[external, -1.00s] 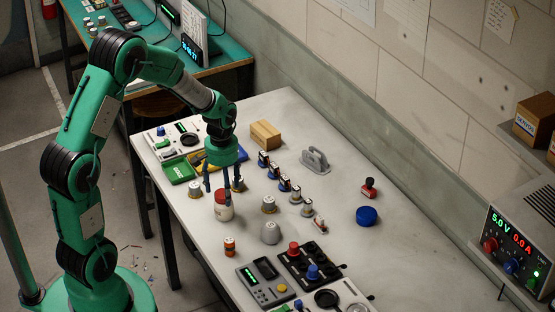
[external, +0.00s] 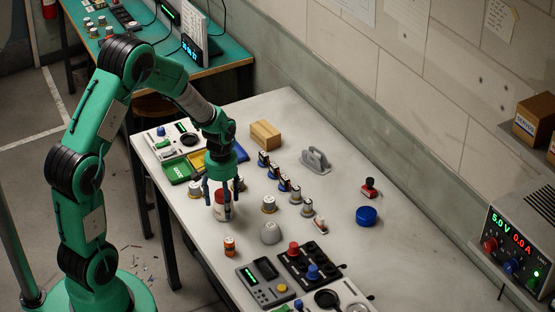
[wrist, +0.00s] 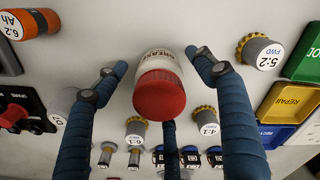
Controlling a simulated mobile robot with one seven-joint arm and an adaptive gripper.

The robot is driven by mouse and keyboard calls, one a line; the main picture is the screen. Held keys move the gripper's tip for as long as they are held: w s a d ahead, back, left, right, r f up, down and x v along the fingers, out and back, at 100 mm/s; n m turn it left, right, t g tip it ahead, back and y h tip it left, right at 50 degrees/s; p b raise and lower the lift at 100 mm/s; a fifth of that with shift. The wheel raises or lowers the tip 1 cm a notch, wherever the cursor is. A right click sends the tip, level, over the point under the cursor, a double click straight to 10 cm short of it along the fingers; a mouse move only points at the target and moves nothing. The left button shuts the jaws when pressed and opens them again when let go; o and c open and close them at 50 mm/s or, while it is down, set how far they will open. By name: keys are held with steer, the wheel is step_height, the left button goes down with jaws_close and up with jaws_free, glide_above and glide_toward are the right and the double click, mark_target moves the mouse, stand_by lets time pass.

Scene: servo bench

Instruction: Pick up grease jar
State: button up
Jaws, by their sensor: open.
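The grease jar (wrist: 160,72) is a white jar with a red lid and a label reading GREASE. In the wrist view it stands between the blue fingers of my gripper (wrist: 158,75), with visible gaps on both sides. In the external view the jar (external: 222,211) stands on the white bench, partly hidden by the fingers. My gripper (external: 219,205) is open and comes down around the jar from above, with its fingertips near the jar's lower part. I see no finger pressing on the jar.
An orange battery-like cylinder (external: 229,246) and a grey dome (external: 270,232) stand near the jar. Grey servos with yellow gears, one of them (external: 269,204), are close by. Green, yellow and blue bins (external: 175,171) lie behind.

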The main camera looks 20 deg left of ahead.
steer(key=shift+f, duration=1.3)
steer(key=c, duration=1.5)
steer(key=shift+r, duration=0.1)
steer(key=shift+r, duration=0.75)
step_height(320, 180, up, 2)
steer(key=shift+r+p, duration=0.15)
steer(key=shift+p, duration=0.3)
steer(key=s+a, duration=0.1)
steer(key=s, duration=0.4)
steer(key=s+a+p, duration=0.1)
steer(key=s+a, duration=0.1)
steer(key=s, duration=0.3)
steer(key=s+a+r+p, duration=0.1)
steer(key=s, duration=0.4)
steer(key=shift+s+a, duration=0.15)
steer(key=shift+a, duration=0.2)
